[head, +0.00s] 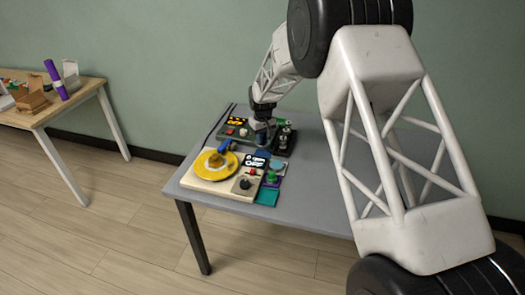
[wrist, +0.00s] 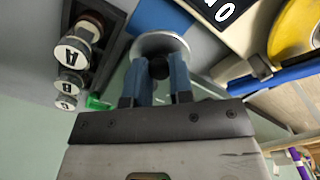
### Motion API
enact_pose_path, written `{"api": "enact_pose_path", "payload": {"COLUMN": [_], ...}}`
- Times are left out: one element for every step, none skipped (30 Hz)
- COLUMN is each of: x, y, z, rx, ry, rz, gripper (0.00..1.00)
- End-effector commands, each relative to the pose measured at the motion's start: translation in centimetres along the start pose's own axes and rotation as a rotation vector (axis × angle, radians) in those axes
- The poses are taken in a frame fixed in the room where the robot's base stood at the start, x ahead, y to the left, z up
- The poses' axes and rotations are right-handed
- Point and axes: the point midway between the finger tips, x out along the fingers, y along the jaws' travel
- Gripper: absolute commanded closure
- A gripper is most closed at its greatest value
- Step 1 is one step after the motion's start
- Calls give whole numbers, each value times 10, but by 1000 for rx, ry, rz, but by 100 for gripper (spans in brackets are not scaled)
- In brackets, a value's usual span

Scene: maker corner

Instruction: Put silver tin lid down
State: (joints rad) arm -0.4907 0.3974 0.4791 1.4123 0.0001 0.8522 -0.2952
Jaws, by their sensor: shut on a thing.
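The silver tin lid (wrist: 160,42) is a round shiny disc with a black knob (wrist: 160,67) in the wrist view. My gripper (wrist: 159,65) has its two blue fingers shut on that knob, one on each side. In the head view my gripper (head: 262,128) is low over the back part of the grey table, beside the black rack. The lid is hard to make out there, and I cannot tell whether its underside touches anything.
A black rack (head: 284,140) with lettered knobs stands close by. A yellow disc (head: 216,165) on a cream board, a dark panel (head: 234,130) and several small coloured pieces crowd the grey table (head: 309,180). The table's right side looks clearer. A wooden table (head: 85,88) stands far left.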

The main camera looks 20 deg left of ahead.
Motion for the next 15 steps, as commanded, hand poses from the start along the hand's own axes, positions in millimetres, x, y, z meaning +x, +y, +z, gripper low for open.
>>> {"api": "enact_pose_path", "payload": {"x": [9,13,18,21,23,26,27,28,29,29,29,29,29,29,29], "y": [0,0,0,0,0,0,0,0,0,0,0,0,0,0,0], "z": [0,0,0,0,0,0,0,0,0,0,0,0,0,0,0], "rx": [0,0,0,0,0,0,0,0,0,0,0,0,0,0,0], "ry": [-1,-1,-2,-2,-2,-1,-1,-1,0,0,0,0,0,0,0], "rz": [0,0,-1,-1,-1,0,0,0,0,0,0,0,0,0,0], "gripper": [100,100,100,100,100,100,100,100,100,100,100,100,100,100,100]}}
